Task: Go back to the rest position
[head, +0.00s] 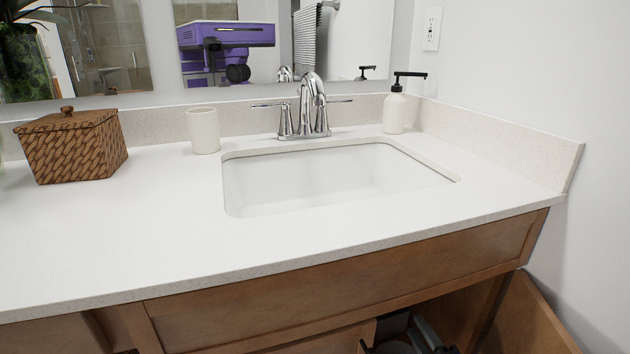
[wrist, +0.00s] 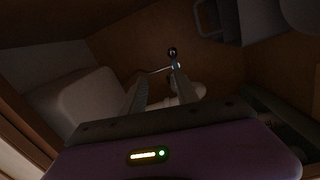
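My gripper (wrist: 159,76) is inside a dark wooden cabinet in the wrist view. Its two fingers are apart, and I see nothing clamped between them. A thin metal rod and a small dark round knob (wrist: 172,52) show just past the fingertips. A pale rounded object (wrist: 190,91) lies behind the right finger, partly hidden by it. In the head view the gripper is hidden below the counter, and only dark parts show in the cabinet opening at the bottom.
The counter (head: 120,230) holds a woven basket (head: 72,148), a cup (head: 203,131) and a soap dispenser (head: 394,110) around the sink (head: 330,180) and faucet (head: 310,105). A cabinet door (head: 530,315) stands open at right. A white bulky shape (wrist: 80,100) is left inside the cabinet.

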